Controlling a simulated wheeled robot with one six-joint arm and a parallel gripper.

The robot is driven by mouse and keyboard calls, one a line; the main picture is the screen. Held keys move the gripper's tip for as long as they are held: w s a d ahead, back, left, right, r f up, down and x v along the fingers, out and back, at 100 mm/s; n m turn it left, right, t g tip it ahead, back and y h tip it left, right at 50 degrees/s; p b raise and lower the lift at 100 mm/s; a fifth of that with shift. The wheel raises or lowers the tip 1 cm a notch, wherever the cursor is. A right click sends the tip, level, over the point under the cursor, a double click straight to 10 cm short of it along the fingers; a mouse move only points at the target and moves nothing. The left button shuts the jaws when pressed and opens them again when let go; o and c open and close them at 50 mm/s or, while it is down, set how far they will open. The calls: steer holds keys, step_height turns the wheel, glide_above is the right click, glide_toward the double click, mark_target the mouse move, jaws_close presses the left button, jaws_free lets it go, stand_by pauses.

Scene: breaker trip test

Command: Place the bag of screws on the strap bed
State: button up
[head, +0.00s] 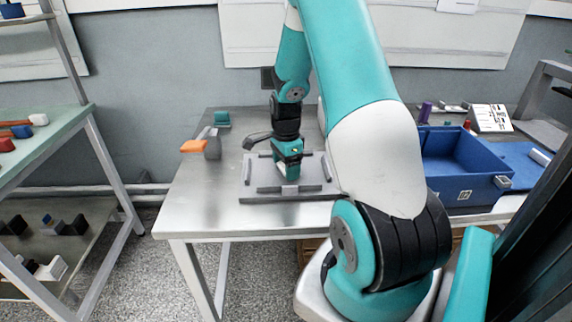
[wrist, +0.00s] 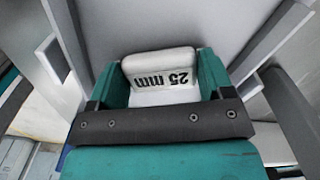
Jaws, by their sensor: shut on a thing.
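My gripper (head: 288,172) points down over the strap bed (head: 317,172), a grey plate with raised bars around its edges on the metal table. In the wrist view my gripper (wrist: 161,80) has its teal fingers on either side of a whitish bag of screws (wrist: 160,62) marked "25 mm", and is shut on it. The grey bed surface (wrist: 125,22) and its bars lie behind the bag there. Whether the bag touches the bed I cannot tell. In the head view the bag is mostly hidden by my gripper.
An orange-topped grey clamp-like item (head: 212,146) and a small teal block (head: 222,118) stand left of the bed. A blue bin (head: 470,190) stands to the right. A shelf rack (head: 70,125) with small items is at far left. The table's front left is clear.

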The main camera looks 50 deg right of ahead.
steer(key=o, duration=1)
steer(key=shift+c, duration=0.2)
step_height(320, 180, up, 12)
steer(key=w+a+r+n, duration=0.1)
steer(key=a+r+n, duration=0.3)
steer(key=a+n, duration=0.75)
steer(key=s+a+r+n+y, duration=0.2)
steer(key=s+a+n, duration=0.6)
steer(key=a, duration=0.5)
steer(key=s+a+r+n+y, duration=0.2)
steer(key=s+a+n, duration=0.7)
steer(key=a, duration=0.5)
steer(key=shift+a+r+n, duration=0.2)
steer(key=shift+r+n, duration=0.25)
steer(key=shift+n, duration=0.6)
